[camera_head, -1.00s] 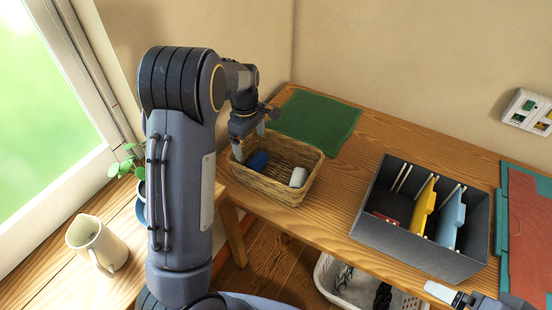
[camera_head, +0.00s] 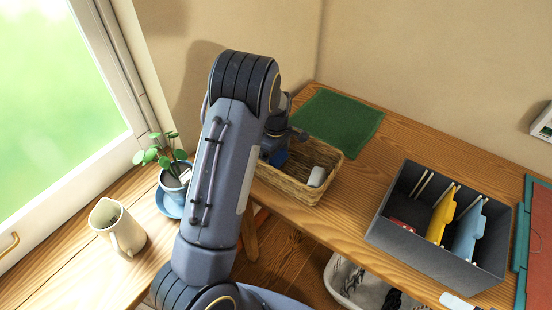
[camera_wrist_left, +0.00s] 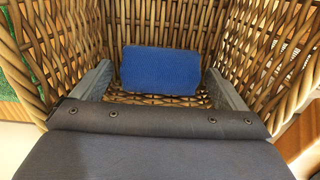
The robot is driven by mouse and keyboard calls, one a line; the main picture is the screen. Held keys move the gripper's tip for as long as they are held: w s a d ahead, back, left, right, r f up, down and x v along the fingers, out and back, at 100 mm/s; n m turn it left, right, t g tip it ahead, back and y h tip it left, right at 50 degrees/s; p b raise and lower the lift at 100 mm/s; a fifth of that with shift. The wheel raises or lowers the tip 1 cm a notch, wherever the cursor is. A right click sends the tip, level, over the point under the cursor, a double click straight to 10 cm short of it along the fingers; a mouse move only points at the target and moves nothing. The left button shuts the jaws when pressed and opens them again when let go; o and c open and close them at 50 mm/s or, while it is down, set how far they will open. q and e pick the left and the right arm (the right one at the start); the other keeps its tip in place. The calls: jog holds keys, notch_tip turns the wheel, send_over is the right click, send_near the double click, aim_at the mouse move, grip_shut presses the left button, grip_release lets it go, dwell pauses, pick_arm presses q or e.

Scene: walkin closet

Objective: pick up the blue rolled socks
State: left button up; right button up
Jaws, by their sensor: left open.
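The blue rolled socks (camera_wrist_left: 160,70) lie inside the wicker basket (camera_head: 308,192), against its far wall in the left wrist view. In the head view a bit of the blue socks (camera_head: 281,158) shows beside my gripper. My left gripper (camera_wrist_left: 158,80) is open and reaches down into the basket. Its two fingers stand at either side of the socks, which are just ahead of them; I cannot tell if they touch. In the head view my left arm partly hides the left gripper (camera_head: 272,152).
A white roll (camera_head: 317,176) is also in the basket. A green mat (camera_head: 335,120) lies behind it. A dark organizer box (camera_head: 440,250) with folders stands to the right. A potted plant (camera_head: 174,180) and cream jug (camera_head: 118,228) stand on the left.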

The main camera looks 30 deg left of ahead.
pick_arm(q)
jog(key=c, duration=1)
jog(key=shift+c, duration=0.2)
